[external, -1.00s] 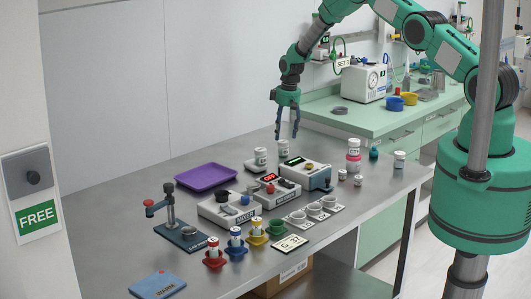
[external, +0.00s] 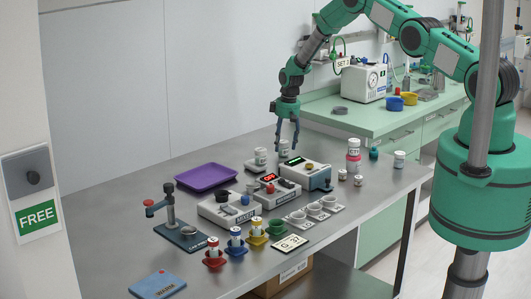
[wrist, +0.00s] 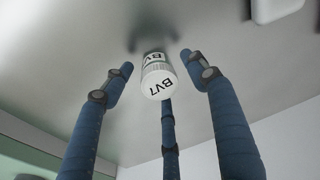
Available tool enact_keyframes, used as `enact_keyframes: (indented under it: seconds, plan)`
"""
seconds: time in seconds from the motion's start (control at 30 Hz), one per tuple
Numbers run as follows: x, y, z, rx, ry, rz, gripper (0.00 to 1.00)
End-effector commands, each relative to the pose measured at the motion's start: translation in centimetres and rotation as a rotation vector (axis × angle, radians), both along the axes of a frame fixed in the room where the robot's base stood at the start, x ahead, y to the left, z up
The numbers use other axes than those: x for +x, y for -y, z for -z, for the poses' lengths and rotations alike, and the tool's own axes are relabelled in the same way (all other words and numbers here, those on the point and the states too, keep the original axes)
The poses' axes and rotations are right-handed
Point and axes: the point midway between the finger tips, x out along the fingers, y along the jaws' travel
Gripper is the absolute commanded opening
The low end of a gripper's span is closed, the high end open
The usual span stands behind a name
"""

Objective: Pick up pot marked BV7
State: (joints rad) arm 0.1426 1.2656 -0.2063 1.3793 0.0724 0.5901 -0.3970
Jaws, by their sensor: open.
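The pot marked BV7 (wrist: 158,78) is a white cylinder with black lettering on its lid and side. In the wrist view it stands between and just beyond the spread blue fingers of my gripper (wrist: 157,64), with gaps on both sides. In the external view my gripper (external: 286,146) points down at a white pot (external: 283,149) near the back of the steel table, its fingertips at about the pot's height; the lettering is too small there. My gripper is open and holds nothing.
Another white pot (external: 260,156) stands to the left. A grey device (external: 317,177) is close in front. A purple tray (external: 206,177) lies further left. A red-and-white bottle (external: 353,160) stands to the right. The table behind the pots is clear.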

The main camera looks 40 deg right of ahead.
Motion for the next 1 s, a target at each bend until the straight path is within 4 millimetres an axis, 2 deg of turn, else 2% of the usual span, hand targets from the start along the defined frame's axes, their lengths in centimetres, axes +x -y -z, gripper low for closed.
enact_keyframes:
  seconds: [0.57,0.8,0.83,1.0]
  plan:
    - [0.02,0.0,0.08,0.0,0.0,0.0,0.58]
    - [0.01,-0.01,0.08,0.0,0.0,0.0,0.12]
    - [0.01,-0.01,0.08,0.0,0.0,0.0,0.09]
    - [0.02,0.0,0.07,0.0,0.0,0.0,0.09]
